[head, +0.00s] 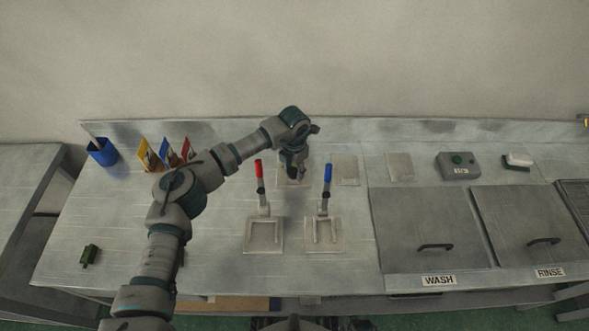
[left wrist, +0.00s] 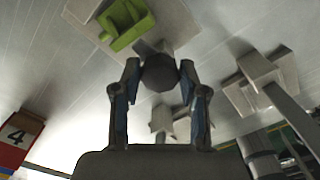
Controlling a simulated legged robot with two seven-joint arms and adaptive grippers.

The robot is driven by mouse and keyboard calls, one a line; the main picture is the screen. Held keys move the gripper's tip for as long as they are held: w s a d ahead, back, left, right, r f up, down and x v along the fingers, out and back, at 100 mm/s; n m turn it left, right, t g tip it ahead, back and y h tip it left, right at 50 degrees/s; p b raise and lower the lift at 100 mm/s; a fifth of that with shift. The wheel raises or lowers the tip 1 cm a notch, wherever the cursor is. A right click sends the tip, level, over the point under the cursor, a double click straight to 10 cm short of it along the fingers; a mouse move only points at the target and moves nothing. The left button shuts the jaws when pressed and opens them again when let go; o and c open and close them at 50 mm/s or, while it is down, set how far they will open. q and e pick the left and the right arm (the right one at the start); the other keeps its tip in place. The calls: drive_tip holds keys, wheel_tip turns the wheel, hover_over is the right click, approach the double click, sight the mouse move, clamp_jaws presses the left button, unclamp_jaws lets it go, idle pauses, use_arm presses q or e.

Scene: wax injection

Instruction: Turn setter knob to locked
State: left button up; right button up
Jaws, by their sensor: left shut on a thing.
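My left gripper (head: 293,172) reaches down over a small pale plate at the back of the metal bench, left of centre. In the left wrist view my left gripper (left wrist: 158,78) has its two fingers closed on a dark, faceted knob (left wrist: 158,73), one finger on each side. I take this as the setter knob. In the head view the knob is hidden under the gripper and arm. No locked marking is readable in either view. My right gripper is in neither view.
Two lever clamps, with a red handle (head: 259,170) and a blue handle (head: 328,173), stand in front. Cards (head: 163,150) and a blue cup (head: 102,152) are left. A grey button box (head: 458,165) and WASH and RINSE lids (head: 428,225) are right. A green piece (left wrist: 127,22) shows nearby.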

sight(294, 171)
use_arm(q)
drive_tip(key=shift+s+f, duration=0.15)
drive_tip(key=shift+f, duration=0.05)
idle(0.4)
drive_tip(key=o, duration=1.1)
drive_tip(key=shift+r, duration=0.1)
drive_tip(key=shift+o, duration=0.2)
drive_tip(key=shift+a+r, duration=0.1)
drive_tip(key=shift+r, duration=0.25)
wheel_tip(294, 171, up, 11)
drive_tip(key=shift+r, duration=0.15)
drive_tip(key=shift+r, duration=0.1)
